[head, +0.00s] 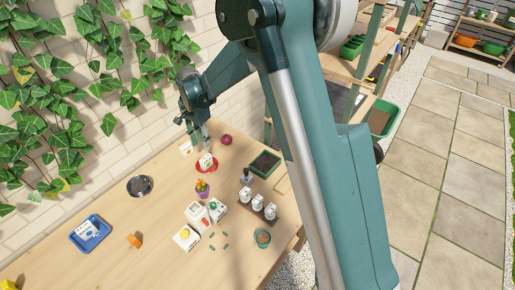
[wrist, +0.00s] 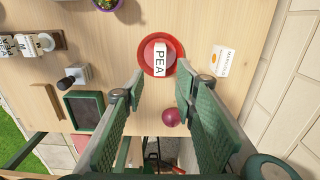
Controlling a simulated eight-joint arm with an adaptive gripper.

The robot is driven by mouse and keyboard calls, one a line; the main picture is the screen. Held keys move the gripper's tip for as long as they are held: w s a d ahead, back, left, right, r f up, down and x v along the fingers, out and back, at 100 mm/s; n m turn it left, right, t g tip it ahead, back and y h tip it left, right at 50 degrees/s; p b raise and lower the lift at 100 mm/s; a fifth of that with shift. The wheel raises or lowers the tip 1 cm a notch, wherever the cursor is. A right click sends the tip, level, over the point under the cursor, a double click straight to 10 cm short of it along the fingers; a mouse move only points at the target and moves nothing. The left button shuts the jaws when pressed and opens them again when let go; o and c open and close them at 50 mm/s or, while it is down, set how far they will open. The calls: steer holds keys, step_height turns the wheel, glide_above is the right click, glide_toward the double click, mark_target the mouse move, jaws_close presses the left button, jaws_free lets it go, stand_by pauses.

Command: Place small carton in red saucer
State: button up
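The small white carton (wrist: 160,60), marked PEA, is in the red saucer (wrist: 149,53) in the wrist view. In the head view the carton (head: 206,160) stands inside the saucer (head: 200,170) near the wall. My gripper (wrist: 160,85) is open, its two green fingers wide apart with nothing between them. In the head view my gripper (head: 204,140) is just behind and above the carton. The carton looks apart from both fingers. The carton's underside is hidden.
A purple ball (wrist: 171,118) and a marigold packet (wrist: 222,61) lie close to the saucer. A soil tray (head: 265,163), a potted plant (head: 202,188) and larger cartons (head: 197,214) stand nearby. A blue tray (head: 90,232) is at left; wood there is mostly clear.

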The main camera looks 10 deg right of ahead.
steer(key=shift+r, duration=0.1)
steer(key=s+d+r+n+t, duration=0.2)
steer(key=s+d+r, duration=0.5)
steer(key=d+r, duration=0.3)
steer(key=s+d+r+n+t, duration=0.1)
steer(key=s+d+r+n, duration=0.1)
steer(key=s+d+r, duration=0.75)
steer(key=s+d+n+t, duration=0.2)
steer(key=s+d, duration=0.5)
steer(key=s, duration=0.3)
steer(key=s+d+r+n+t, duration=0.1)
steer(key=s+d+n+t, duration=0.1)
steer(key=s+d, duration=0.6)
steer(key=s+n, duration=0.1)
steer(key=s, duration=0.2)
steer(key=shift+s+d+r, duration=0.2)
steer(key=shift+d+r, duration=0.05)
steer(key=shift+r, duration=0.05)
